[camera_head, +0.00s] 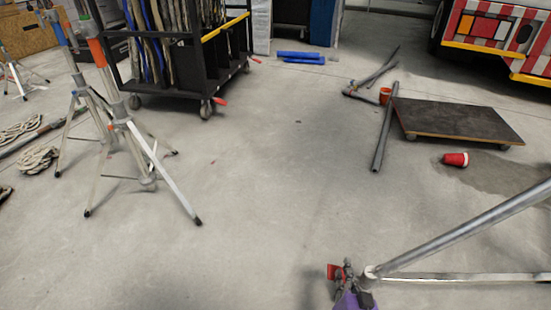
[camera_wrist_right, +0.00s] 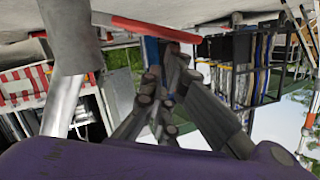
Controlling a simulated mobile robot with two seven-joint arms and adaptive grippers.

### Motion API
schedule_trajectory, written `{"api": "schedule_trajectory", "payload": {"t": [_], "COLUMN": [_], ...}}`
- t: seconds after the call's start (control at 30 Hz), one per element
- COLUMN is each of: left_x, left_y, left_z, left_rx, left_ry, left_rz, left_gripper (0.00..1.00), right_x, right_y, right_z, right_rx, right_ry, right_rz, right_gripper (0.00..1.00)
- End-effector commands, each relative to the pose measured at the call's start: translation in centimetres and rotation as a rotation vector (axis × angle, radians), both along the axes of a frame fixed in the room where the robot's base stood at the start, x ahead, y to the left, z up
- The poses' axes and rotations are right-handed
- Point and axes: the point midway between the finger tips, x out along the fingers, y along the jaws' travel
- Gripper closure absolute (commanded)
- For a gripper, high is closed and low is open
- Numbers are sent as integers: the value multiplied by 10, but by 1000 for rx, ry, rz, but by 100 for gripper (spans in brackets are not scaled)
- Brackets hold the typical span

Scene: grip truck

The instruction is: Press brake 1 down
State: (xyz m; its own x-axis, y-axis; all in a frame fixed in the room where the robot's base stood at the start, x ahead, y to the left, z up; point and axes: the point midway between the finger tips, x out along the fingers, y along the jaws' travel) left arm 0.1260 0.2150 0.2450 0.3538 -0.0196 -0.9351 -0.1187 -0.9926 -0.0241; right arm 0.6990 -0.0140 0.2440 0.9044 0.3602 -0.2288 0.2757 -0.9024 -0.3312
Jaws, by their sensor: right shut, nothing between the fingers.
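My right gripper (camera_head: 347,273), with a purple body, is low at the bottom of the head view. Its grey fingers (camera_wrist_right: 160,88) are shut and empty in the right wrist view. A small red piece (camera_head: 333,271) shows beside the fingertips. In the wrist view, a red bar (camera_wrist_right: 155,29) lies close past the fingertips; contact cannot be told. It looks like a brake pedal, but no label shows. Other red pedals (camera_head: 219,101) stick out by the casters of the black cart (camera_head: 190,72), far from the gripper. My left gripper is out of view.
Silver tubes (camera_head: 460,232) meet right beside my right gripper. Light stands (camera_head: 130,125) are at the left. The middle floor is clear.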

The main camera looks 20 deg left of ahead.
Motion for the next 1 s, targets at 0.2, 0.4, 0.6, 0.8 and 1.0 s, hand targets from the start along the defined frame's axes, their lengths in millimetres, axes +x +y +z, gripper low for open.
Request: {"api": "schedule_trajectory", "payload": {"t": [0.2, 0.4, 0.6, 0.8, 1.0], "left_x": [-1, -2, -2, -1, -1], "left_y": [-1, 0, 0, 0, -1], "left_z": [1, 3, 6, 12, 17], "left_rx": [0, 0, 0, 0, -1], "left_ry": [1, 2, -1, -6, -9], "left_rz": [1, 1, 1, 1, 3], "left_gripper": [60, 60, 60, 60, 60], "right_x": [-1, -2, -3, -4, -7], "right_y": [4, 6, 9, 14, 9], "right_z": [-2, -4, -6, -11, -22], "right_rx": [-43, -70, -109, -188, -314], "right_ry": [-14, -21, -32, -56, -94], "right_rz": [-1, 0, 1, 0, 0], "right_gripper": [100, 100, 100, 100, 100]}}
